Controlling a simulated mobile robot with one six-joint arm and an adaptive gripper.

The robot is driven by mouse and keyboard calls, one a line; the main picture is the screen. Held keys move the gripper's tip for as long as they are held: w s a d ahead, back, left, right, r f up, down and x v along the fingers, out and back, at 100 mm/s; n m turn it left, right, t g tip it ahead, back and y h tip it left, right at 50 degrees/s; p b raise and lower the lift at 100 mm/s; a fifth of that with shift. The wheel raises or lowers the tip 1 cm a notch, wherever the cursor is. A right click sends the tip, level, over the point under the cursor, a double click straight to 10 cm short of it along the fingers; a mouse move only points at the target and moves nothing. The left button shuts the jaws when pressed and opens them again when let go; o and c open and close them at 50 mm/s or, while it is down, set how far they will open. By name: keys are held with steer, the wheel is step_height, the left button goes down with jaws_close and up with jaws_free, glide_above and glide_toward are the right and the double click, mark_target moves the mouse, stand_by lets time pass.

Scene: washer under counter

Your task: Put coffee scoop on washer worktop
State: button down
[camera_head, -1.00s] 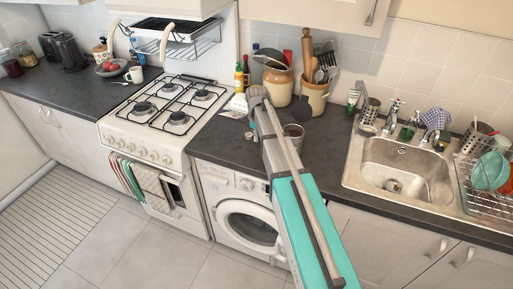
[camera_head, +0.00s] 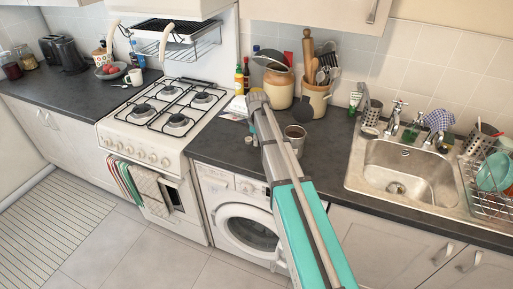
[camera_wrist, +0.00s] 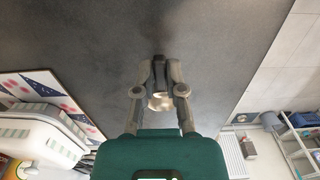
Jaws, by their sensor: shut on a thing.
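In the wrist view my gripper (camera_wrist: 160,68) is shut on the coffee scoop (camera_wrist: 160,101). A pale, shiny part of the scoop shows between the fingers, and a small dark part shows at the fingertips. The dark grey washer worktop (camera_wrist: 215,50) fills the middle of that view beneath the gripper. I cannot tell whether the scoop touches it. In the head view the worktop (camera_head: 222,148) lies above the white washer (camera_head: 240,215), between cooker and sink. My arm reaches over it and hides part of it. The scoop is not clearly visible there.
A metal cup (camera_head: 296,138) stands just right of my arm. The cooker (camera_head: 172,115) is left, the sink (camera_head: 400,165) right. The worktop's front-left part is clear.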

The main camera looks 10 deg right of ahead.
steer(key=shift+f+b, duration=0.7)
steer(key=shift+f, duration=0.35)
steer(key=shift+f, duration=0.1)
steer(key=c, duration=0.7)
jaws_free()
step_height(320, 180, up, 12)
steer(key=p, duration=1.2)
steer(key=shift+s, duration=0.1)
steer(key=s+a+m, duration=0.1)
steer(key=s+m, duration=0.2)
steer(key=s, duration=0.5)
steer(key=s+a+m, duration=0.1)
steer(key=s+m, duration=0.3)
steer(key=s, duration=0.5)
steer(key=s+a+m, duration=0.1)
steer(key=s+m, duration=0.2)
steer(key=s, duration=0.6)
steer(key=shift+s+a+m, duration=0.1)
steer(key=shift+s+m, duration=0.1)
steer(key=shift+m, duration=0.2)
